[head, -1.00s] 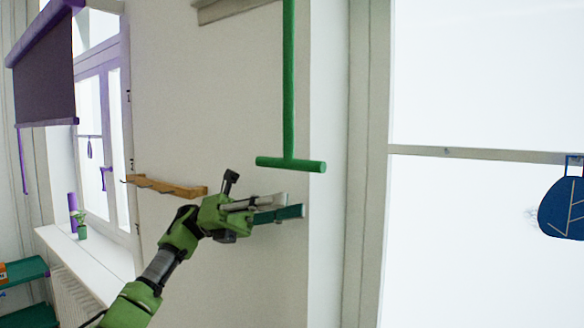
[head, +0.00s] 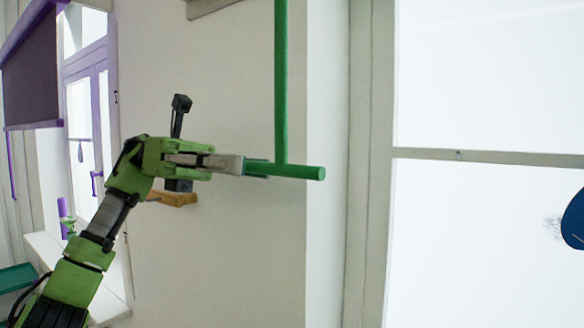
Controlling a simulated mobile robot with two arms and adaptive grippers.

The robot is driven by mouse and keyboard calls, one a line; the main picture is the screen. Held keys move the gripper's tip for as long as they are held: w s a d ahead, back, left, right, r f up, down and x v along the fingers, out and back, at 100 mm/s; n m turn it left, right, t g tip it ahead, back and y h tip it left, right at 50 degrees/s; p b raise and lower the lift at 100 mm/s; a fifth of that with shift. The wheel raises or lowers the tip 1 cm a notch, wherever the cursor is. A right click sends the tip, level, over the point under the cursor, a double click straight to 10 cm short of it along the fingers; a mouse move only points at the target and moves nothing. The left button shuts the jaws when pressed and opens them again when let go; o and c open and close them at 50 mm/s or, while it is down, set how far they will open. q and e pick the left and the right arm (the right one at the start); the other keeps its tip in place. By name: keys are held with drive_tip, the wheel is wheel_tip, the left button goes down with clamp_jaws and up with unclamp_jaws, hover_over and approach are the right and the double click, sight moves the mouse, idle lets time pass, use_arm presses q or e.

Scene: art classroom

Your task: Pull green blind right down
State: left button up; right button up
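The green pull handle is an upside-down T: a long vertical rod (head: 281,80) ending in a short crossbar (head: 305,172). It hangs in front of the white wall, left of the large bright window. The blind itself is out of view above. My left gripper (head: 250,166) is level with the crossbar and overlaps its left end, which is partly hidden. The fingers show nearly edge-on, one behind the other, so I cannot tell whether they are closed on the bar. My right gripper is not in view.
A wooden wall rack (head: 172,198) sits behind my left gripper. A dark purple blind (head: 30,80) hangs at the left window. A blue ornament (head: 573,222) shows at the right edge. The wall below the handle is clear.

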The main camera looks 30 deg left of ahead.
sight(276, 168)
use_arm(q)
drive_tip(key=d, duration=0.2)
drive_tip(key=d+p, duration=0.1)
drive_tip(key=d, duration=0.4)
drive_tip(key=shift+s+r+p, duration=0.1)
drive_tip(key=shift+s+p, duration=0.15)
drive_tip(key=shift+p, duration=0.1)
drive_tip(key=shift+d, duration=0.7)
drive_tip(key=shift+c, duration=0.4)
drive_tip(key=shift+s, duration=0.1)
clamp_jaws()
